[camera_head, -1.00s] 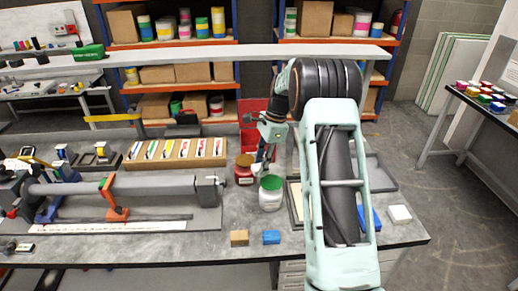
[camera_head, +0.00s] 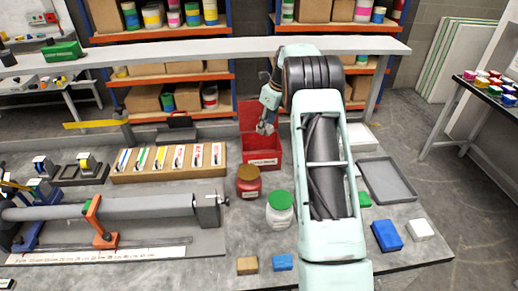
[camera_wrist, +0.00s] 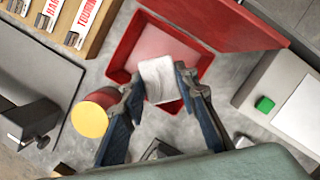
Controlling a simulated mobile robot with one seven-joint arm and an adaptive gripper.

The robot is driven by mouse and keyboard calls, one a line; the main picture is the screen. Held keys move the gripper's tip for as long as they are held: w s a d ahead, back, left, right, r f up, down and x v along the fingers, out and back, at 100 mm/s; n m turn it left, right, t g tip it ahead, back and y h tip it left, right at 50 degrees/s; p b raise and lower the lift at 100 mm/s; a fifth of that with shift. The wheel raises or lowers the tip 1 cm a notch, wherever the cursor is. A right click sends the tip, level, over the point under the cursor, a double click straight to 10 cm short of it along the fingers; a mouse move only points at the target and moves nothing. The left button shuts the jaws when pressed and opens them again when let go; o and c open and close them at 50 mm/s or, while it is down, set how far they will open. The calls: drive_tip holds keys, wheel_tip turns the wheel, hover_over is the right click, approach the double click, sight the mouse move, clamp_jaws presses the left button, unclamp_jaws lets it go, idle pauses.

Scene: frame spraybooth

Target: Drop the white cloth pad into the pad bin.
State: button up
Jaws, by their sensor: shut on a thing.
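The white cloth pad (camera_wrist: 158,78) is pinched between the fingertips of my gripper (camera_wrist: 159,82) in the wrist view. The red pad bin (camera_wrist: 128,48) lies below it with its lid standing open; the pad shows over the near part of the opening, at a height I cannot tell exactly. In the head view, my gripper (camera_head: 266,127) is at the red bin (camera_head: 265,160), in front of its raised lid. The pad is too small or hidden to make out there.
A wooden rack (camera_head: 170,163) is to the left. A grey tray (camera_head: 387,181), a blue block (camera_head: 387,235) and a white block (camera_head: 420,229) lie to the right.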

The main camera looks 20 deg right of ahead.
drive_tip(key=shift+s+f+b, duration=0.1)
drive_tip(key=shift+f+b, duration=0.25)
drive_tip(key=shift+f, duration=0.1)
wheel_tip(320, 180, down, 5)
drive_tip(key=b, duration=0.3)
drive_tip(key=o, duration=1.3)
drive_tip(key=shift+c, duration=0.2)
drive_tip(key=v, duration=1.2)
drive_tip(key=shift+s, duration=0.15)
